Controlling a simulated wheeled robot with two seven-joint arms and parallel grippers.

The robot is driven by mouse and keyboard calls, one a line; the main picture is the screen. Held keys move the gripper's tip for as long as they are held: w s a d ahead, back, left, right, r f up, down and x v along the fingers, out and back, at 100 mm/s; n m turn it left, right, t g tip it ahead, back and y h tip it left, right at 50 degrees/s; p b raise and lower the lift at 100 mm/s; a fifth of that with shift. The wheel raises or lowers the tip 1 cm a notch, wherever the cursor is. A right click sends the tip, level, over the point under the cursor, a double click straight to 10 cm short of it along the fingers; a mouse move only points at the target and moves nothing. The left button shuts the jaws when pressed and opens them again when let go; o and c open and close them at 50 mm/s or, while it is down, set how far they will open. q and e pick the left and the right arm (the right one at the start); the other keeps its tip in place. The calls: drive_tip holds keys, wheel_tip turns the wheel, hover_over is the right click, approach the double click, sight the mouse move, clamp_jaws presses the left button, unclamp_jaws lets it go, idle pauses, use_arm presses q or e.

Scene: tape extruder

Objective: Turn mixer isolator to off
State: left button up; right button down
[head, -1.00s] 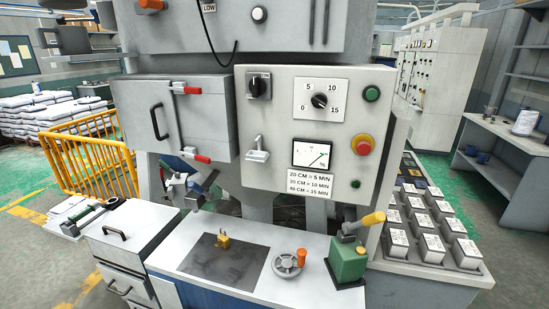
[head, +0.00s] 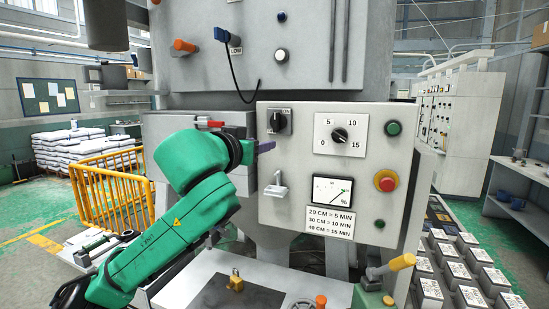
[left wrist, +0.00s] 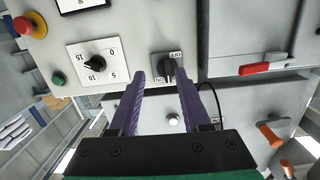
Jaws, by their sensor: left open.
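The mixer isolator (head: 278,122) is a black rotary switch on a grey square plate at the upper left of the light control panel (head: 300,180). In the left wrist view the isolator (left wrist: 168,67) appears turned over, with OFF and ON labels on its plate. I cannot tell exactly which label its handle points to. My left gripper (head: 266,146) is just below and left of the isolator in the head view. In the left wrist view its two purple fingers (left wrist: 160,76) are open, with the tips near the switch and nothing held. My right gripper is not in view.
To the right of the isolator are a dial (head: 340,134), a green button (head: 393,128) and a red stop button (head: 386,180). A red-handled latch (left wrist: 262,68) is beside the panel. A black cable (head: 236,78) hangs above.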

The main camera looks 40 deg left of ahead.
use_arm(q)
approach(275, 118)
drive_tip(key=shift+n+t+y, duration=0.3)
drive_tip(key=shift+t, duration=0.1)
drive_tip(key=p+x, duration=0.9)
drive_tip(key=p, duration=0.1)
drive_tip(key=shift+f, duration=0.1)
drive_tip(key=shift+w+f, duration=0.3)
drive_tip(key=shift+w, duration=0.05)
drive_tip(key=shift+s, duration=0.15)
clamp_jaws()
